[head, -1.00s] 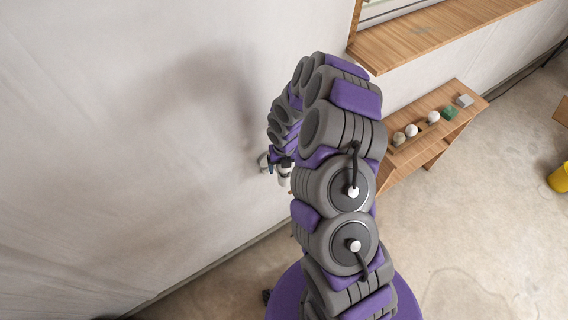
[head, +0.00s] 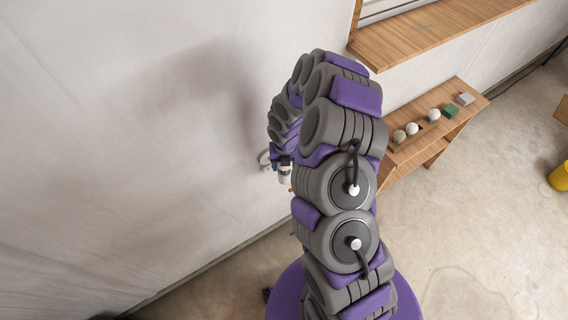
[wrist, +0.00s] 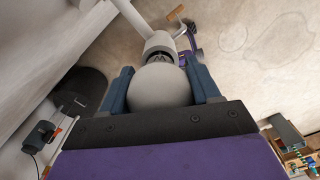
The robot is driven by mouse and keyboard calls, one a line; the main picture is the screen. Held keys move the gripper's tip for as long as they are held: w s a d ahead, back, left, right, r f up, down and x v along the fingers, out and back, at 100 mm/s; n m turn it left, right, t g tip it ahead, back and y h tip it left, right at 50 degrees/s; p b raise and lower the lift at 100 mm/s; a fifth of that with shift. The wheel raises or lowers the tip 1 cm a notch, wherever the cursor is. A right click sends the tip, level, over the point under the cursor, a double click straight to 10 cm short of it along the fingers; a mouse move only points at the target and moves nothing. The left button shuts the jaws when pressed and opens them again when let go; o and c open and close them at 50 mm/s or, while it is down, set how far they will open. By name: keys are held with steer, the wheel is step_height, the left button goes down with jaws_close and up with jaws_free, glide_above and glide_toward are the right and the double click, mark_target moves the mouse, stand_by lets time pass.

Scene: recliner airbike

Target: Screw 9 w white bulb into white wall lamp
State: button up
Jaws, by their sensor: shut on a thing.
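A round white bulb (wrist: 160,87) sits between the two blue fingers of my gripper (wrist: 162,82) in the wrist view. My gripper is shut on it. The white wall lamp's socket (wrist: 160,46) is directly beyond the bulb and in line with it. The bulb's base is at the socket mouth; how deep it sits is hidden. In the head view, the lamp's white mount (head: 264,159) is on the wall and its socket (head: 285,173) shows just below my gripper (head: 284,160). The bulb itself cannot be made out there.
A wooden window sill (head: 430,33) juts out above. The wall is close on the left. A yellow bucket (head: 560,177) stands far right.

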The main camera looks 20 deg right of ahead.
steer(key=m+b, duration=0.1)
steer(key=m, duration=0.2)
steer(key=m+b, duration=0.1)
steer(key=m, duration=0.1)
steer(key=shift+f+m+b, duration=0.2)
steer(key=shift+m+b, duration=0.2)
steer(key=m+b, duration=0.1)
steer(key=m, duration=0.2)
steer(key=shift+r+m+b, duration=0.2)
steer(key=shift+m+b, duration=0.25)
steer(key=shift+m, duration=0.55)
steer(key=shift+d+f+m+b, duration=0.1)
steer(key=shift+f+m+b, duration=0.05)
steer(key=shift+m+b, duration=0.65)
steer(key=m+b, duration=0.1)
steer(key=m, duration=0.2)
steer(key=m+b, duration=0.2)
steer(key=m, duration=0.4)
steer(key=shift+s+m, duration=0.1)
steer(key=shift+m, duration=0.2)
